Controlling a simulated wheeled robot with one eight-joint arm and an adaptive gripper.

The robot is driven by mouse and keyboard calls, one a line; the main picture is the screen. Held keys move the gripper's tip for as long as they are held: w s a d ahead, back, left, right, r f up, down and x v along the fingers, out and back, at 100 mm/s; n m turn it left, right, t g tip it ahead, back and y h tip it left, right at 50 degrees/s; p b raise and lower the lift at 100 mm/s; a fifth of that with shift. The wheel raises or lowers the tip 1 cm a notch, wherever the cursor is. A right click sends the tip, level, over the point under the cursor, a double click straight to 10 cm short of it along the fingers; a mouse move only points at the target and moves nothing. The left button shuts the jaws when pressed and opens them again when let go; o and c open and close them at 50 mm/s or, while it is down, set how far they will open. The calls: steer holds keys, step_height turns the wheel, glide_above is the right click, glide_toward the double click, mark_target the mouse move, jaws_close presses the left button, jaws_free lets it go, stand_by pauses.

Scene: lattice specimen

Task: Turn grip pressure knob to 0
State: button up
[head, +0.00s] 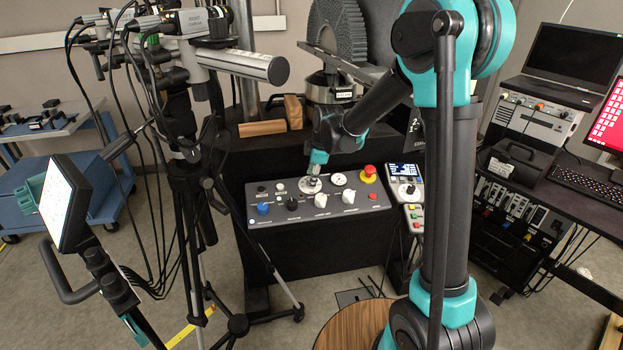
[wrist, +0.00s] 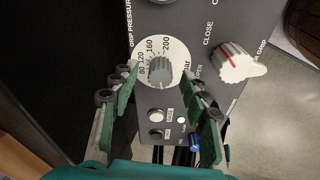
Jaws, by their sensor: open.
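The grip pressure knob (wrist: 161,72) is a small grey ribbed knob on a white round dial marked 80, 120, 160, 200 and bar. The lettering GRIP PRESSURE runs beside it. I cannot tell which mark it points at, and the 0 mark is not visible. My gripper (wrist: 159,84) is open, with one green finger to each side of the knob; I cannot tell whether they touch it. In the head view my gripper (head: 315,172) is above the grey control panel (head: 270,221), over the knob (head: 312,183).
A white knob (wrist: 236,64) with a red line, marked CLOSE and OPEN, sits close to the right of the dial. Two round buttons (wrist: 156,115) sit below it. The panel also has a red emergency button (head: 369,171). A camera tripod (head: 185,190) stands left.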

steer(key=v, duration=1.1)
stand_by(1.8)
